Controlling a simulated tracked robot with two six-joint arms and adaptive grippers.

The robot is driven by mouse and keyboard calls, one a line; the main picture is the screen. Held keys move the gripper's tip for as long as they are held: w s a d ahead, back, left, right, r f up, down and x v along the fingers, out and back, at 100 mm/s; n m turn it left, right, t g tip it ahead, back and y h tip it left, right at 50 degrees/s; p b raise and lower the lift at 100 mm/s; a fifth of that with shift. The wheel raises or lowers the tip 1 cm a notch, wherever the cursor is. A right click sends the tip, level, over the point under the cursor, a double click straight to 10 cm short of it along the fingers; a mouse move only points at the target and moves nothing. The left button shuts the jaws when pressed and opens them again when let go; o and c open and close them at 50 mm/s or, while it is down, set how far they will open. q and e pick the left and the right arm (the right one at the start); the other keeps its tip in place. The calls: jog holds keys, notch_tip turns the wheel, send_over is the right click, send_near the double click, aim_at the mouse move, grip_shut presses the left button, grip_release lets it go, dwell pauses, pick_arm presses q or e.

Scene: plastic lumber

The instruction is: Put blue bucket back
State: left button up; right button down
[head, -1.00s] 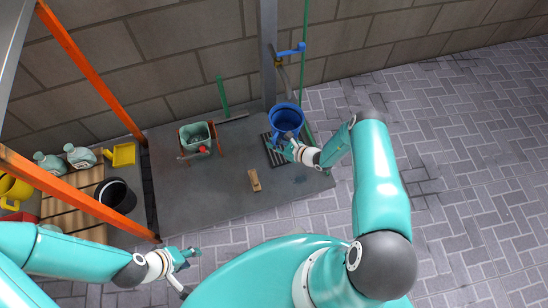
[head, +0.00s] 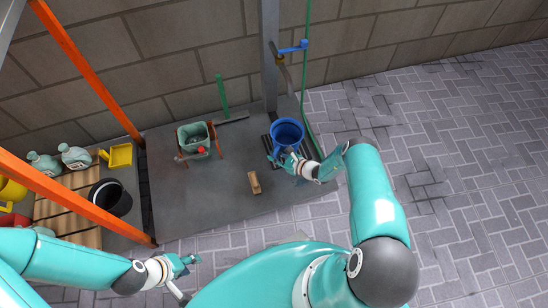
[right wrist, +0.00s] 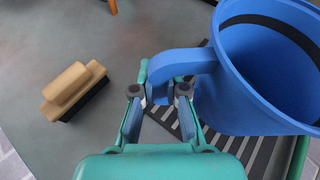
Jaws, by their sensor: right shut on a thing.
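The blue bucket (head: 288,131) is upright at the drain grate (head: 269,143), below the blue tap. I cannot tell whether it rests on the grate or hangs just above it. My right gripper (head: 281,160) is at its near side. In the right wrist view, the blue bucket (right wrist: 245,75) fills the upper right, and my right gripper (right wrist: 160,95) is shut on its handle (right wrist: 185,62). My left gripper (head: 182,264) is empty at the lower left, away from the bucket; its finger gap is unclear.
A brush (head: 254,182) lies on the grey slab (head: 215,190), left of the bucket. A grey-green tub (head: 194,137) stands further left. The tap (head: 293,48) and green hose (head: 307,100) are behind. A black bucket (head: 110,197) stands by orange posts. Paving at right is clear.

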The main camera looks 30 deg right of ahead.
jog(key=shift+f, duration=0.15)
jog(key=c, duration=1.2)
grip_release()
